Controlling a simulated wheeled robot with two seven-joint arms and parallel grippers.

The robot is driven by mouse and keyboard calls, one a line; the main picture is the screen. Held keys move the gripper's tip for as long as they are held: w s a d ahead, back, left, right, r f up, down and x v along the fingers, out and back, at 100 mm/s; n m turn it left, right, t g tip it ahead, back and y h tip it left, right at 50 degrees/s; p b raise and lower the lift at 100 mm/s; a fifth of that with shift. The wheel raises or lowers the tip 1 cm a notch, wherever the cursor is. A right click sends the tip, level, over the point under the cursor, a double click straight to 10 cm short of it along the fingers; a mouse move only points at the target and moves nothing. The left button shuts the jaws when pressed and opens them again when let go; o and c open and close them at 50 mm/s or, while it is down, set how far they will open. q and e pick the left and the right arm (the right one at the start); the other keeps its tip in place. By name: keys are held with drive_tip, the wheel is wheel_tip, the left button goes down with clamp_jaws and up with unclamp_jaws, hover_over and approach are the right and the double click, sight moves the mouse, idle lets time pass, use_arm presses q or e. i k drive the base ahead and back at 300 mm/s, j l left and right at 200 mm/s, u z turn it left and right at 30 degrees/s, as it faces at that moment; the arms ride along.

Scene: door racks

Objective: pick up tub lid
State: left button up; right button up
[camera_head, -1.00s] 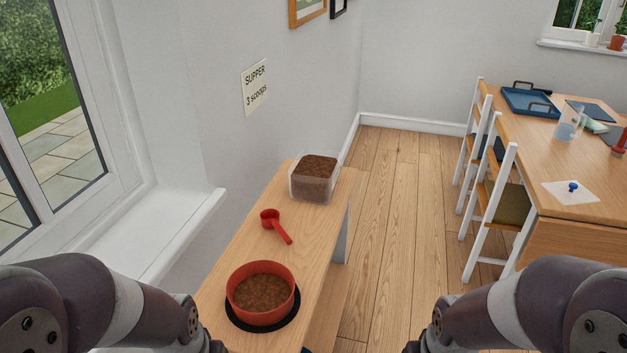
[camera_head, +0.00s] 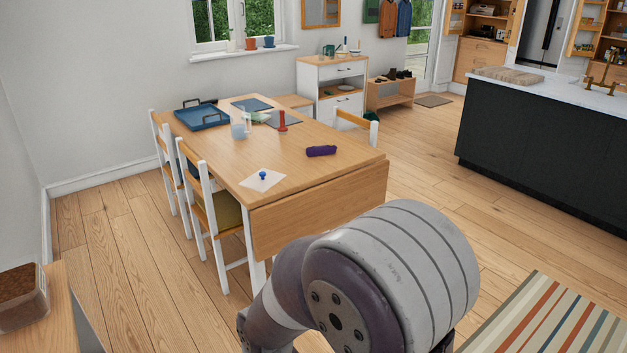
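A flat, pale, see-through square with a blue knob (camera_head: 262,180), which looks like the tub lid, lies on the near left part of the dining table (camera_head: 318,190). The clear tub of brown kibble (camera_head: 22,300) stands without a lid on the wooden bench at the lower left, cut by the picture edge. One of my arms fills the bottom middle, in front of the table's near side. Neither of my grippers shows.
A blue tray (camera_head: 201,115), a clear jug (camera_head: 239,124), a red object (camera_head: 282,121) and a purple case (camera_head: 321,151) are on the table. Chairs (camera_head: 205,200) line its left side. Floor is free between bench and table. A striped rug (camera_head: 550,320) lies lower right.

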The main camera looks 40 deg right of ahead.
sight(264, 179)
drive_tip(key=i+l+z, duration=0.3)
drive_tip(key=i, duration=0.25)
drive_tip(key=i+l+z, duration=0.15)
drive_tip(key=i+z, duration=0.15)
drive_tip(key=i, duration=0.2)
drive_tip(key=i+z, duration=0.3)
drive_tip(key=i, duration=0.3)
drive_tip(key=i+u, duration=0.2)
drive_tip(key=i, duration=0.25)
drive_tip(key=i+l+u, duration=0.15)
drive_tip(key=i, duration=0.25)
drive_tip(key=i+l+u, duration=0.2)
drive_tip(key=i, duration=0.2)
drive_tip(key=i+l+u, duration=0.15)
drive_tip(key=i, duration=0.25)
drive_tip(key=l, duration=0.1)
